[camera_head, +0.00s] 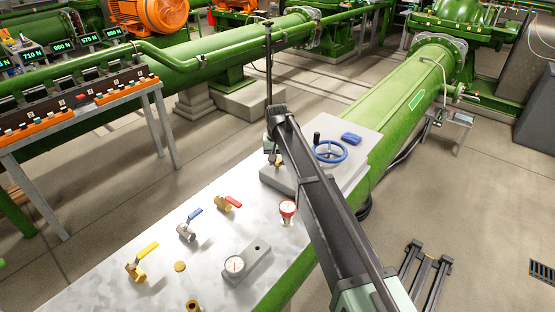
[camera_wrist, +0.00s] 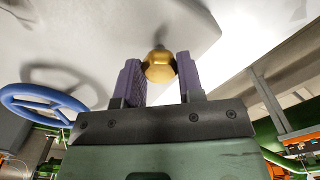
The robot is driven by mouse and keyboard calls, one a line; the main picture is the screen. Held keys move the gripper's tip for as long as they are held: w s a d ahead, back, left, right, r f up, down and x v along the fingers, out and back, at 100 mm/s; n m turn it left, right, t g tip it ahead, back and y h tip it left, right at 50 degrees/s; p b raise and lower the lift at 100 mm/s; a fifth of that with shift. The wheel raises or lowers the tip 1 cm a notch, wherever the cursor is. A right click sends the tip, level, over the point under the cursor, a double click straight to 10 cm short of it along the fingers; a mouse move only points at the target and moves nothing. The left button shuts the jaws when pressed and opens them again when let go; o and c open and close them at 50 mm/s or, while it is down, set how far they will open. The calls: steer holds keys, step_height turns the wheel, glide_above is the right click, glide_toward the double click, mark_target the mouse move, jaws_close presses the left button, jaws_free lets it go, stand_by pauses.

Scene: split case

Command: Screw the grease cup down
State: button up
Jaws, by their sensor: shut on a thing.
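The grease cup (camera_wrist: 158,66) is a small brass, faceted piece between my two purple finger pads in the wrist view. A thin stem runs from it toward the pale grey casing surface. My gripper (camera_head: 275,160) is shut on the cup, with a pad on either side of it. In the head view it is at the left part of the grey casing block (camera_head: 278,181), and a small bit of brass (camera_head: 279,163) shows below the fingers. I cannot tell how deep the cup's thread sits.
A blue handwheel (camera_head: 330,152) and a blue block (camera_head: 351,139) are right of my gripper. Valves with red (camera_head: 229,202), blue (camera_head: 189,226) and yellow (camera_head: 141,262) handles and a dial block (camera_head: 246,262) occupy the pale bench.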

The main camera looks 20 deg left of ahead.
steer(key=m, duration=1.5)
steer(key=shift+m, duration=0.3)
steer(key=m, duration=0.3)
steer(key=shift+m, duration=0.3)
steer(key=m, duration=0.4)
steer(key=shift+m, duration=0.3)
steer(key=m, duration=0.3)
steer(key=shift+m, duration=2.2)
